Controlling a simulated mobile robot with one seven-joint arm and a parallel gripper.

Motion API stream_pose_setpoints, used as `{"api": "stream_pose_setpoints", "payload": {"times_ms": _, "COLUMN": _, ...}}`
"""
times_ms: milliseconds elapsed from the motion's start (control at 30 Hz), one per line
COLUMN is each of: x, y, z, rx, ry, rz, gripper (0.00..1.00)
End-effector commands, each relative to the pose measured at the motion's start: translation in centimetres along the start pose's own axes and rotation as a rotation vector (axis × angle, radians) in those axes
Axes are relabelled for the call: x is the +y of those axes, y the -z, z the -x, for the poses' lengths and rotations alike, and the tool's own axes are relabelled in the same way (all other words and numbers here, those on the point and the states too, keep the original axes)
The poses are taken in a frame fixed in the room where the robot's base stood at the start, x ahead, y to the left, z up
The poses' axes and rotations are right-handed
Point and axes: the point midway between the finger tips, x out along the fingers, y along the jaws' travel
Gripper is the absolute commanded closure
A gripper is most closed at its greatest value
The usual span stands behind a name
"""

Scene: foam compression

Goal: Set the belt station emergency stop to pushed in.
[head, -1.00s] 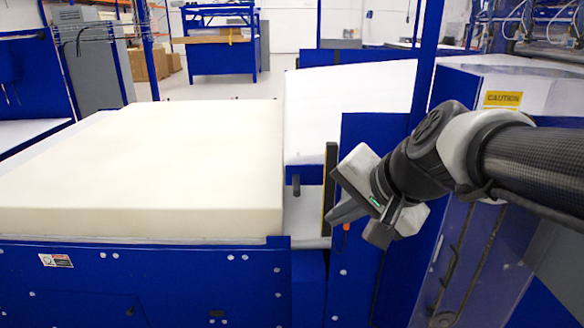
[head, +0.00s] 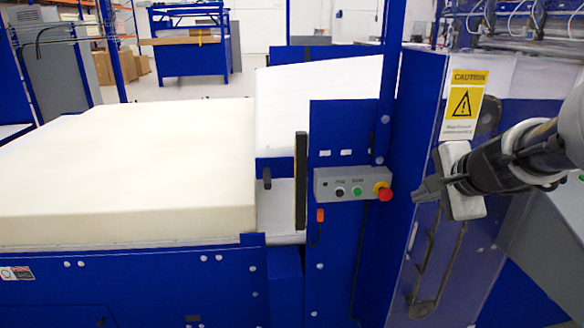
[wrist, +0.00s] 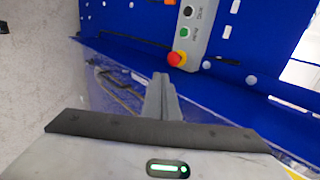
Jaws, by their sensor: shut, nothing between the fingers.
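The belt station emergency stop (head: 383,191) is a red mushroom button on a yellow base, at the right end of a grey control box on a blue post. It also shows in the wrist view (wrist: 177,59), just beyond the fingertips. Whether it is in or out I cannot tell. My gripper (head: 416,192) is shut and empty, to the right of the button with a gap between them. In the wrist view its closed fingers (wrist: 161,80) point toward the box, their tips a little below and left of the button.
The grey control box (head: 350,184) also carries a black and a green button. A clear guard panel with a yellow caution sign (head: 464,102) stands close to my arm. A large cream foam block (head: 130,170) lies on the belt at left.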

Motion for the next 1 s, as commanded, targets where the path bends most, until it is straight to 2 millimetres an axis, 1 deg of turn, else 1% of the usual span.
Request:
{"api": "stream_pose_setpoints", "payload": {"times_ms": 300, "x": 0.0, "y": 0.0, "z": -0.1, "rx": 0.000, "ry": -0.001, "rz": 0.001, "gripper": 1.00}}
{"api": "stream_pose_setpoints", "payload": {"times_ms": 367, "x": 0.1, "y": 0.0, "z": -0.3, "rx": 0.000, "ry": -0.002, "rz": 0.002, "gripper": 1.00}}
{"api": "stream_pose_setpoints", "payload": {"times_ms": 467, "x": 0.1, "y": 0.0, "z": -1.3, "rx": -0.001, "ry": -0.003, "rz": 0.002, "gripper": 1.00}}
{"api": "stream_pose_setpoints", "payload": {"times_ms": 567, "x": 0.2, "y": 0.0, "z": -3.0, "rx": -0.002, "ry": -0.005, "rz": 0.002, "gripper": 1.00}}
{"api": "stream_pose_setpoints", "payload": {"times_ms": 800, "x": 0.3, "y": 0.0, "z": -8.3, "rx": -0.002, "ry": -0.006, "rz": 0.002, "gripper": 1.00}}
{"api": "stream_pose_setpoints", "payload": {"times_ms": 900, "x": 0.3, "y": 0.0, "z": -10.2, "rx": -0.001, "ry": -0.004, "rz": 0.000, "gripper": 1.00}}
{"api": "stream_pose_setpoints", "payload": {"times_ms": 933, "x": 0.0, "y": 0.0, "z": -10.6, "rx": -0.001, "ry": -0.004, "rz": 0.001, "gripper": 1.00}}
{"api": "stream_pose_setpoints", "payload": {"times_ms": 967, "x": -0.8, "y": 0.0, "z": -10.7, "rx": -0.001, "ry": -0.002, "rz": 0.003, "gripper": 1.00}}
{"api": "stream_pose_setpoints", "payload": {"times_ms": 1000, "x": -1.2, "y": 0.0, "z": -11.1, "rx": -0.001, "ry": -0.003, "rz": 0.003, "gripper": 1.00}}
